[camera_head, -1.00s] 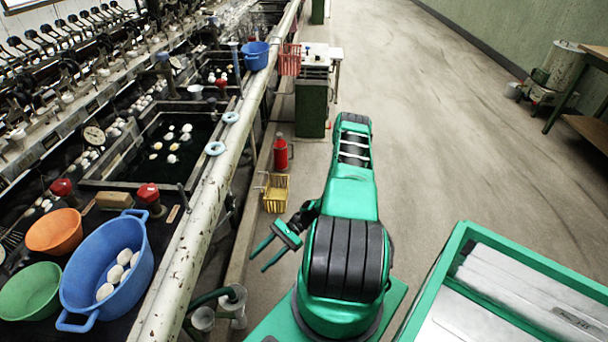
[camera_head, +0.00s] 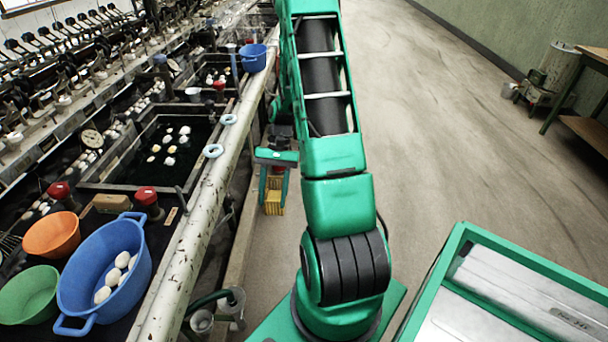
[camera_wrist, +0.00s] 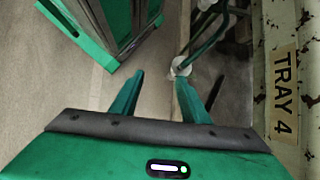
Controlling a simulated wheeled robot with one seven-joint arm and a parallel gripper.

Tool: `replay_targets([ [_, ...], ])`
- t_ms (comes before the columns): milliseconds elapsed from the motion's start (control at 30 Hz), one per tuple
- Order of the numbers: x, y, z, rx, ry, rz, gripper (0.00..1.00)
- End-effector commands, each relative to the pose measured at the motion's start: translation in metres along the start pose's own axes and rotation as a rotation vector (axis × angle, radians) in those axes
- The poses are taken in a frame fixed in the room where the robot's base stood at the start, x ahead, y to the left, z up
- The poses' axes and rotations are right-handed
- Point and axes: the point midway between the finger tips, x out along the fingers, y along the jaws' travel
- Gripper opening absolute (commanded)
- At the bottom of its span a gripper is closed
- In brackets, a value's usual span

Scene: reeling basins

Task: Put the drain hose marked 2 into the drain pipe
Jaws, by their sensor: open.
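A dark green hose (camera_head: 207,298) curves out from under the pale rail at the bottom of the head view. Its end is by two upright, pale, open-topped pipes, a right one (camera_head: 236,300) and a left one (camera_head: 201,321). I cannot tell whether it is inside one, and no mark 2 is legible. In the wrist view, green hose (camera_wrist: 208,42) lies near a white pipe end (camera_wrist: 181,67) beyond my fingers. My gripper (camera_head: 273,188) is open and empty, pointing down beside the rail; its spread fingers also show in the wrist view (camera_wrist: 160,80).
The peeling rail (camera_head: 190,245) edges the basins; a TRAY 4 plate (camera_wrist: 285,92) is on it in the wrist view. A blue tub (camera_head: 135,270) holds white cocoons.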

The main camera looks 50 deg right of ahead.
Motion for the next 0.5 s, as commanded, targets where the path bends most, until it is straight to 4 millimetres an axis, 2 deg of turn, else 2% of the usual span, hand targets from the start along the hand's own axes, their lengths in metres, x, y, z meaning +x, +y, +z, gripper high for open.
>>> replay_targets([
  [33,-0.014,-0.001,0.012,-0.020,0.034,0.019,0.42],
  [200,-0.051,0.004,0.049,-0.076,0.125,0.079,0.42],
  [500,-0.098,0.020,0.120,-0.173,0.273,0.154,0.42],
])
